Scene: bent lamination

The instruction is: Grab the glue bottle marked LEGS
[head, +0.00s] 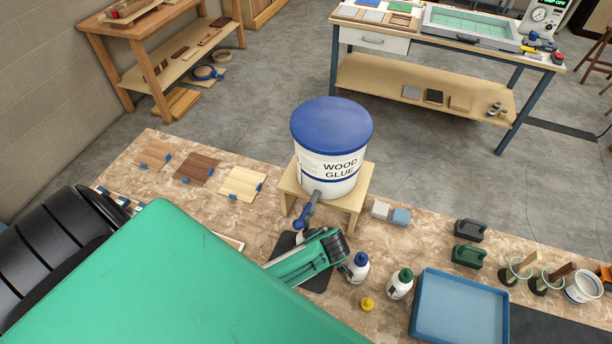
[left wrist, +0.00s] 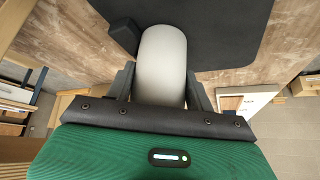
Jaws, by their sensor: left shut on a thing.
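My left gripper (head: 349,264) reaches in over the workbench. In the left wrist view its fingers (left wrist: 160,95) are shut on a pale, rounded bottle (left wrist: 162,60). In the head view they are at a white bottle with a blue cap (head: 359,268), which appears to be the held one. A white bottle with a green cap (head: 400,284) stands to its right, apart from the gripper. I cannot read LEGS on either bottle. My right gripper is in neither view.
A large wood glue bucket (head: 328,150) sits on a wooden stand (head: 353,200) behind the gripper. A small yellow item (head: 367,304) lies in front of the bottles. A blue tray (head: 420,325) is at the right. A dark mat (head: 318,281) lies beside the gripper.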

